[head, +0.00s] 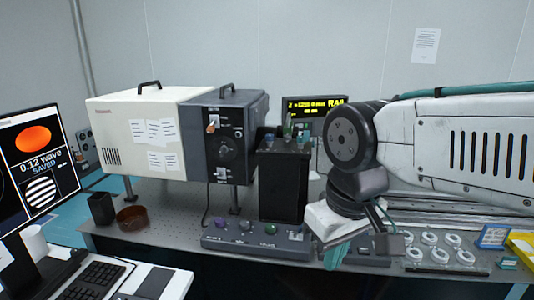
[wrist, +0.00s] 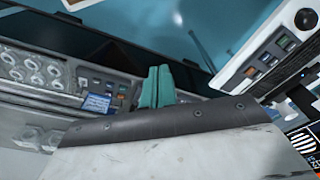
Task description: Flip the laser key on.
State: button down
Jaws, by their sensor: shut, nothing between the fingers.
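In the head view a dark grey unit (head: 236,135) stands at the back of the table beside a cream housing. Its front panel carries an orange-tipped switch or key (head: 211,127) at upper left, a round black dial (head: 228,149) and a lower pale switch (head: 221,174). The labels are too small to read, so I cannot tell for certain which is the laser key. My gripper (head: 333,258) points down at the table's front, right of the panel and well apart from it. In the wrist view its teal fingers (wrist: 157,76) are together and empty.
A control box with coloured knobs (head: 255,239) lies in front, and a black block (head: 283,187) stands between the panel and my arm. A monitor (head: 38,165) and keyboard (head: 92,281) are at left. Ring-shaped optics (head: 436,250) sit at right. A brown dish (head: 132,218) is on the table.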

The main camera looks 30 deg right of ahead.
jog(key=shift+d, duration=0.15)
jog(key=w+d+m+t+y, duration=0.1)
jog(key=w+m+t, duration=0.7)
jog(key=w, duration=0.9)
jog(key=w+d+f+m+t+y, duration=0.1)
jog(key=w+m+t, duration=0.7)
jog(key=w, duration=1)
jog(key=shift+d+f+y, duration=0.3)
jog(key=shift+d+y, duration=0.1)
jog(key=shift+d, duration=0.45)
